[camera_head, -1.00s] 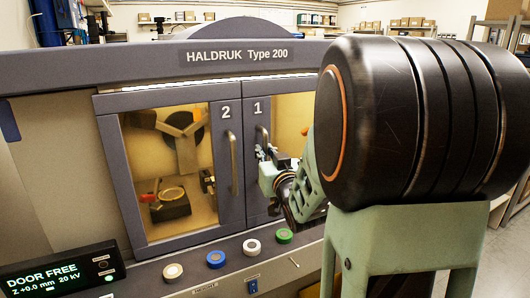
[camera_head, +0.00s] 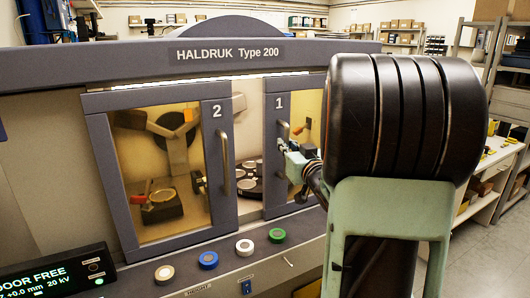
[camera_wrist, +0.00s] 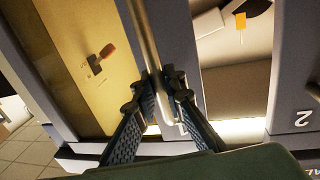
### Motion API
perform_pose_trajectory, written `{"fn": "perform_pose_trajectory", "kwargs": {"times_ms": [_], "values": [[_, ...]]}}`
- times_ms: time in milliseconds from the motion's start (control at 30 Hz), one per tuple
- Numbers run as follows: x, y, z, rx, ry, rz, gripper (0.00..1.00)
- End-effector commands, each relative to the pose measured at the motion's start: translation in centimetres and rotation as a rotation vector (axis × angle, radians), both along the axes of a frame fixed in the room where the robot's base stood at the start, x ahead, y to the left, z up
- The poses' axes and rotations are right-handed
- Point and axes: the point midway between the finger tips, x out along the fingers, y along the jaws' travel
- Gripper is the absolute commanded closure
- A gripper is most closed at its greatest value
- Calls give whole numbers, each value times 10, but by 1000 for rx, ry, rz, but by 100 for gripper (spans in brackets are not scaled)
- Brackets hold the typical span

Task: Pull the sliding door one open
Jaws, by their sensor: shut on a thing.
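Sliding door one (camera_head: 275,175) has a dark grey frame, the number 1, an amber window and a vertical bar handle (camera_head: 283,133). It stands apart from door two, with an open gap (camera_head: 247,130) between their frames. My gripper (camera_wrist: 162,85) is shut on the handle of door one, with a finger on each side of the bar in the wrist view. In the head view my gripper (camera_head: 284,148) is small and partly hidden by my own arm, which also covers the right part of door one.
Door two (camera_head: 212,160), with its own handle (camera_head: 225,163), stands left of the gap. Round trays (camera_head: 250,185) show inside through the gap. Several coloured buttons (camera_head: 208,260) and a display reading DOOR FREE (camera_head: 50,278) are on the front panel below.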

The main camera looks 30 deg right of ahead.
Motion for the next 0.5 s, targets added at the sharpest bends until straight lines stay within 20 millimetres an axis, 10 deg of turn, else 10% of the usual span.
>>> {"fn": "perform_pose_trajectory", "kwargs": {"times_ms": [500], "values": [[5, -162, 3, -1, -1, -2, 100]]}}
